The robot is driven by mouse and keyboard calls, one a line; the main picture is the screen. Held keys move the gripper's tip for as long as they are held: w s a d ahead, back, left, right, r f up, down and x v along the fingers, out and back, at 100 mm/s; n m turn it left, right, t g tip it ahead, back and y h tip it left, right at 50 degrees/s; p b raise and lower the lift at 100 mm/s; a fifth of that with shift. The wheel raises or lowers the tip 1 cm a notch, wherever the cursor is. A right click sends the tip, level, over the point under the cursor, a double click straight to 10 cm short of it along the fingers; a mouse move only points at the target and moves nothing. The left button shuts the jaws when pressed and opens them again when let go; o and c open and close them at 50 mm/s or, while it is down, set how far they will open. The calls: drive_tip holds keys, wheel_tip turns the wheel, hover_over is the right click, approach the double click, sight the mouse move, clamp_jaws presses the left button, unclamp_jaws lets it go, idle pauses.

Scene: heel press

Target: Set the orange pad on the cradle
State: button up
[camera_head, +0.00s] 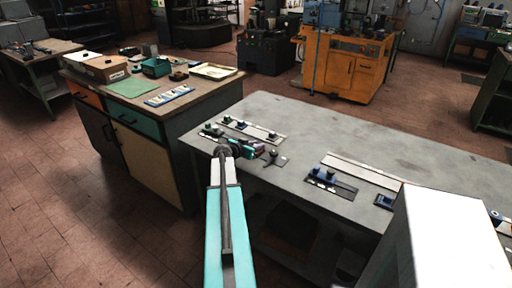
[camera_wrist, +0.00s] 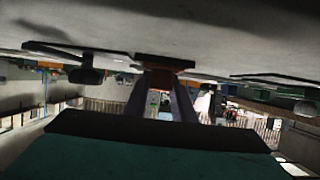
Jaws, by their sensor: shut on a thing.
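My gripper (camera_head: 248,148) reaches over the near left part of the grey bench in the head view. In the wrist view, where the bench top appears overhead, the two fingers (camera_wrist: 163,82) are shut on a small orange-brown block, which I take for the orange pad (camera_wrist: 166,62). The pad appears close to the bench surface; I cannot tell whether it touches. It cannot be made out in the head view. A dark flat piece with a black knob (camera_head: 273,156) is just right of the gripper, and also shows in the wrist view (camera_wrist: 86,74). I cannot tell which fixture is the cradle.
The grey bench (camera_head: 300,125) holds a strip with several dark knobs (camera_head: 250,130) behind the gripper and a dark plate with blue blocks (camera_head: 328,178) to its right. A white box-like shape (camera_head: 450,240) blocks the lower right. A wooden-topped cabinet (camera_head: 215,92) stands left.

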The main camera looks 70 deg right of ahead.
drive_tip(key=o, duration=1.1)
drive_tip(key=shift+o, duration=0.2)
drive_tip(key=b+v, duration=0.3)
drive_tip(key=v, duration=0.9)
drive_tip(key=shift+a, duration=0.3)
drive_tip(key=shift+w+a+r, duration=0.25)
drive_tip(key=shift+a, duration=0.3)
